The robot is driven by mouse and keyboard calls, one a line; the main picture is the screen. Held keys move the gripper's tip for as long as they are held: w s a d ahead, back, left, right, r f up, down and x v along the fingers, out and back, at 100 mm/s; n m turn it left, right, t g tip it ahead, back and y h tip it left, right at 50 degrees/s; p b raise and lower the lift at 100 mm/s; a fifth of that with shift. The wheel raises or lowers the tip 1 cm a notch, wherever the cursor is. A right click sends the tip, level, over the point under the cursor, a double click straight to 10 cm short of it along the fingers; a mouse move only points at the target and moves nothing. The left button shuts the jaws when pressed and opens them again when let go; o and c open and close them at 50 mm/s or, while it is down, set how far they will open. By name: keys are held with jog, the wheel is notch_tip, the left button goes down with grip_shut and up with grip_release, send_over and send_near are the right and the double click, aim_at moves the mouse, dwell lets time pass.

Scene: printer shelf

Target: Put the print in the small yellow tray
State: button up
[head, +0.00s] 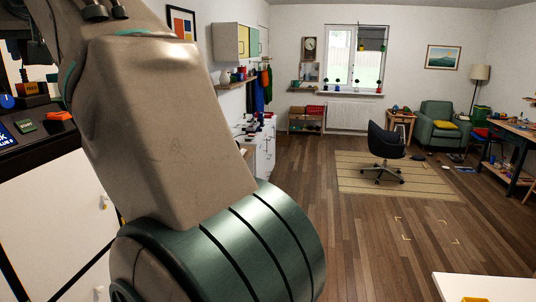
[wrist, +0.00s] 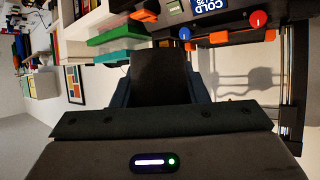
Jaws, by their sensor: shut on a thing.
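In the wrist view my gripper (wrist: 160,92) shows two dark blue-grey fingers, shut on a dark, nearly black piece (wrist: 158,75) between them. I take this piece to be the print; its full shape is hard to make out in the shadow. In the head view my arm fills the left side and my gripper is not seen. A small yellow patch (head: 474,299) shows at the bottom edge on a white surface at the lower right. It may be the small yellow tray, but it is almost wholly cut off.
The printer (head: 40,140), with a blue COLD sign and orange parts, stands at the left, partly behind my arm. A white tabletop (head: 500,286) is at the lower right. Wooden floor lies open between, with an office chair (head: 385,145) on a rug farther back.

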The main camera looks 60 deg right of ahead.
jog(key=w+a+f+n+y, duration=0.1)
jog(key=w+a+f, duration=0.2)
jog(key=f, duration=2)
jog(key=w+a+f+n+y, duration=0.1)
jog(key=w+a+f, duration=0.3)
jog(key=f, duration=1.9)
jog(key=w+a+f+n+y, duration=0.1)
jog(key=w+a+f, duration=0.2)
jog(key=f, duration=1.9)
jog(key=shift+w+a+f, duration=0.35)
jog(key=shift+w+f, duration=0.05)
jog(key=shift+w, duration=0.05)
jog(key=shift+s, duration=0.1)
jog(key=shift+r, duration=0.1)
